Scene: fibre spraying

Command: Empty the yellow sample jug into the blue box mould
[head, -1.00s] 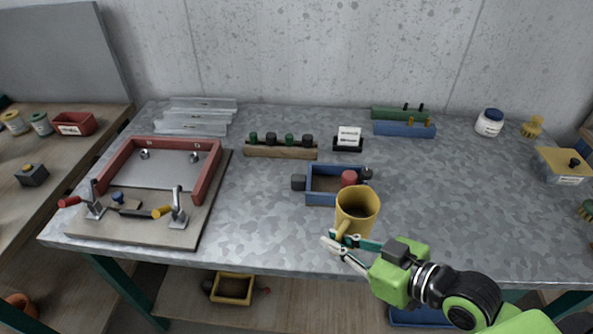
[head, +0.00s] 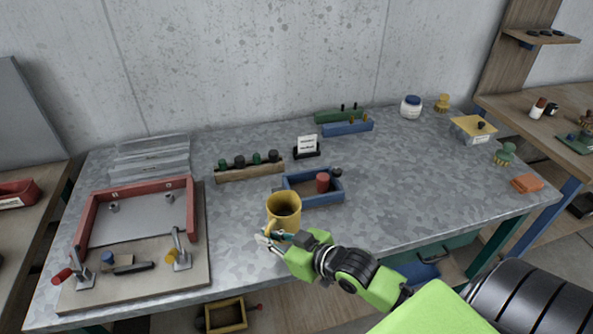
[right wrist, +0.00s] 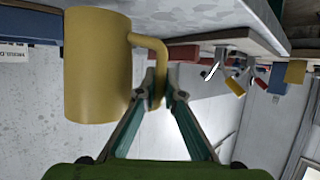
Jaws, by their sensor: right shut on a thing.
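The yellow sample jug (head: 284,209) is upright in the head view, just in front of the blue box mould (head: 318,199). My right gripper (head: 270,238) is shut on the jug's handle. In the right wrist view the jug (right wrist: 97,65) fills the upper left, with its handle between the fingertips (right wrist: 160,85). The picture there is upside down. A red cylinder (head: 323,182) is in or at the blue mould. The jug's contents cannot be made out. My left gripper is not in view.
A red-framed mould on a board with clamps (head: 203,240) lies at the left. A wooden rack with several dark knobs (head: 250,173) and a small sign (head: 307,145) stand behind. Green and blue bars (head: 347,128) lie farther back. The right part of the table is mostly clear.

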